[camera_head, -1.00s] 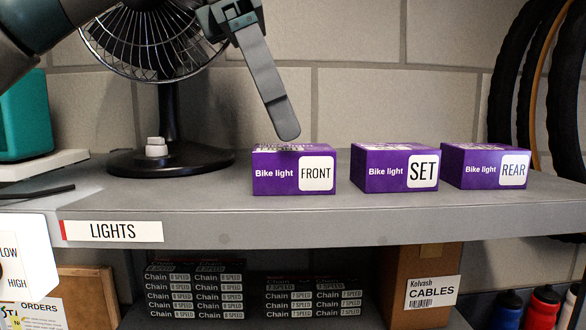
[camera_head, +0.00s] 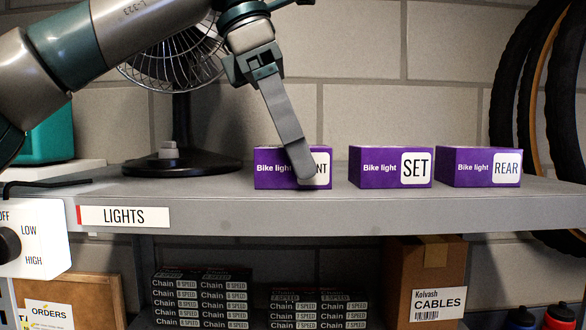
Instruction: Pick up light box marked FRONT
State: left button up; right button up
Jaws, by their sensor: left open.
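The purple light box marked FRONT (camera_head: 272,177) sits on the grey shelf, left of two similar boxes. Its label is partly covered, with only "NT" showing. My left gripper (camera_head: 306,177) comes down from above, with a grey finger across the front of the FRONT box in the view. One finger shows clearly; the other is hidden. The gripper is open, and I cannot tell whether the finger touches the box. My right gripper is not in view.
Purple boxes marked SET (camera_head: 381,168) and REAR (camera_head: 465,168) stand to the right on the shelf (camera_head: 300,212). A black fan (camera_head: 180,160) stands to the left behind my arm. Chain boxes (camera_head: 245,300) and a CABLES carton (camera_head: 428,270) are below.

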aim_at(316, 146)
pick_arm(q)
jog(key=shift+s+d, duration=0.15)
jog(key=c, duration=1.2)
jog(key=shift+r, duration=0.1)
jog(key=shift+r, duration=0.7)
jog(key=r, duration=0.2)
jog(key=b, duration=0.1)
jog(key=shift+s+d+r, duration=0.2)
jog(key=shift+d+r, duration=0.05)
jog(key=shift+r, duration=0.15)
jog(key=s+d+r, duration=0.6)
jog(key=s+d, duration=0.1)
jog(key=s, duration=0.1)
jog(key=shift+d+r+b, duration=0.3)
jog(key=shift+r, duration=0.05)
